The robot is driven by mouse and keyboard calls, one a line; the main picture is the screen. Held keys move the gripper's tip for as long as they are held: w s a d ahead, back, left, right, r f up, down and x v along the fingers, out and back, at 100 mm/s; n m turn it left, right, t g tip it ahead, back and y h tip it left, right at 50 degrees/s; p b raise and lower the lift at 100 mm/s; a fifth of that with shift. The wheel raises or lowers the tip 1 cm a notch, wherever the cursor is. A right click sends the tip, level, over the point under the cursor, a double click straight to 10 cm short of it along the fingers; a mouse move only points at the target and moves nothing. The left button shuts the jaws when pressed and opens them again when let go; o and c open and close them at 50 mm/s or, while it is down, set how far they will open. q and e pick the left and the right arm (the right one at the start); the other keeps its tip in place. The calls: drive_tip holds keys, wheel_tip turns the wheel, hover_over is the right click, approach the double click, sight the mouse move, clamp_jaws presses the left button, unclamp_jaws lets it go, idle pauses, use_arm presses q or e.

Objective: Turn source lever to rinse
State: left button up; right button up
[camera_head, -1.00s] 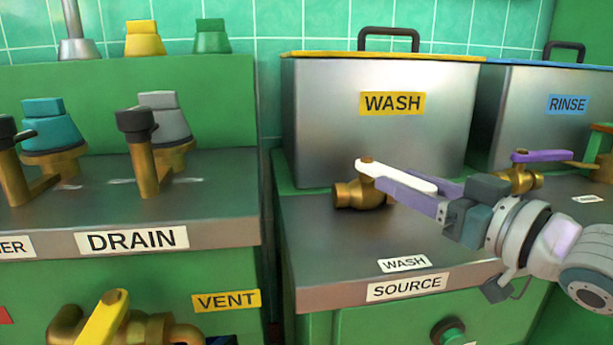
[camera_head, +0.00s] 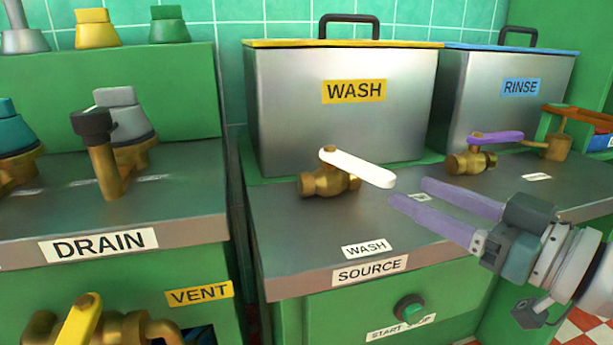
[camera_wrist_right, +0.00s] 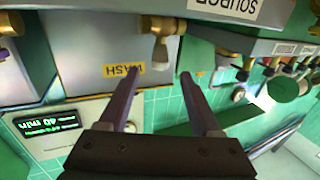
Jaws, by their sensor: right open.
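The white lever (camera_head: 358,168) sits on a brass valve (camera_head: 325,182) on the metal counter marked SOURCE (camera_head: 370,270). It points right and slightly toward the front. A small WASH label (camera_head: 367,248) lies on the counter in front of it; another small label (camera_head: 420,197) is partly hidden by my fingers. My right gripper (camera_head: 408,192) is open and empty, its purple fingertips just right of the lever's free end, apart from it. My left gripper is out of view.
Metal tanks labelled WASH (camera_head: 347,60) and RINSE (camera_head: 522,70) stand behind the counter. A second brass valve with a purple lever (camera_head: 497,138) is in front of the RINSE tank. The DRAIN counter (camera_head: 40,213) lies left across a narrow gap.

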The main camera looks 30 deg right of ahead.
drive_tip(key=shift+s+d, duration=0.1)
drive_tip(key=shift+s, duration=0.3)
drive_tip(key=shift+c, duration=0.3)
